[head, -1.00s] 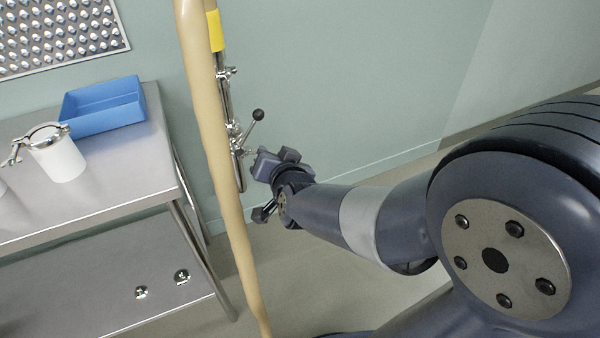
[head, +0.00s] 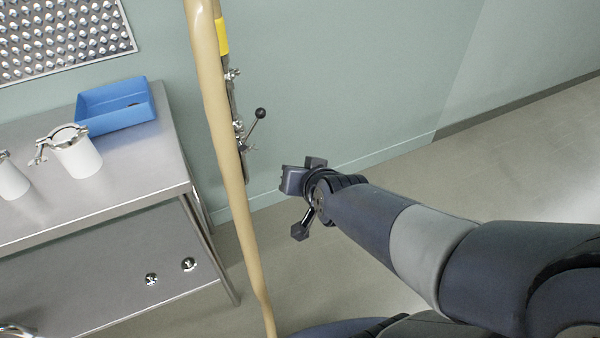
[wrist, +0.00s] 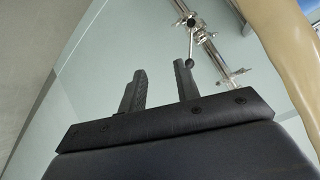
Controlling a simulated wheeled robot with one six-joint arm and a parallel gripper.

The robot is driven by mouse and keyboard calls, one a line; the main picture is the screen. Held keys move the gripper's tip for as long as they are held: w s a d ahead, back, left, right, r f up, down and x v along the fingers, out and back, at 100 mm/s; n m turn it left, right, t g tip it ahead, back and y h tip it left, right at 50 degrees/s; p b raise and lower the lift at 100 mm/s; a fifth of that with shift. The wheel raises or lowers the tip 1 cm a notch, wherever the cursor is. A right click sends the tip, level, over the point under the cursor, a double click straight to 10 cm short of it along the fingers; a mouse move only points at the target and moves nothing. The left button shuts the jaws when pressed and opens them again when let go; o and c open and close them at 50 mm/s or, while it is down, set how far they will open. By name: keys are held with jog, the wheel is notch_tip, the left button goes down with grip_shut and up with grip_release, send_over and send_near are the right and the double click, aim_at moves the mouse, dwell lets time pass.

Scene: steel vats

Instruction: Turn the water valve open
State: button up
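The water valve's lever (head: 255,124) ends in a black ball knob (head: 261,114) and is fixed to a slim steel pipe (head: 236,112) by the wall. The lever slants up and right from the pipe in the head view. My gripper (head: 303,180) is right of and below the lever, clear of it. In the wrist view my gripper (wrist: 160,78) is open, with nothing between its fingers. Whether the knob touches that finger is hard to tell, but the head view shows a gap.
A thick beige hose (head: 232,165) hangs in front of the steel pipe. Left of it is a steel table (head: 130,185) with a blue tray (head: 115,122) and white clamped containers (head: 80,160). Floor and wall to the right are clear.

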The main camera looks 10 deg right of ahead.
aim_at(251, 130)
jog(key=shift+w+f, duration=0.1)
jog(key=shift+w, duration=0.1)
jog(key=shift+c, duration=1.4)
jog(key=w+f+m+t+b, duration=0.1)
jog(key=w+m, duration=0.2)
jog(key=w+f+m+t+b, duration=0.1)
jog(key=w+m+b, duration=0.1)
jog(key=w+m, duration=0.1)
jog(key=w+f+m+t+b, duration=0.1)
jog(key=w+m+b, duration=0.1)
jog(key=w+m, duration=0.1)
jog(key=shift+w+d+m, duration=0.35)
jog(key=shift+w+m, duration=0.05)
jog(key=shift+m, duration=0.1)
grip_shut()
jog(key=w+a+f+m+t+b, duration=0.1)
jog(key=w+f+m+t+b, duration=0.1)
jog(key=w+m, duration=0.5)
jog(key=w+a+f+m+t+b, duration=0.1)
jog(key=w+f+m+b, duration=0.15)
jog(key=w, duration=0.85)
jog(key=shift+s+a+r+m, duration=0.2)
jog(key=shift+s+a+r, duration=0.2)
jog(key=shift+a+r, duration=0.25)
jog(key=shift+s+a+r+m, duration=0.15)
jog(key=shift+s+a+r, duration=0.3)
jog(key=shift+a, duration=0.3)
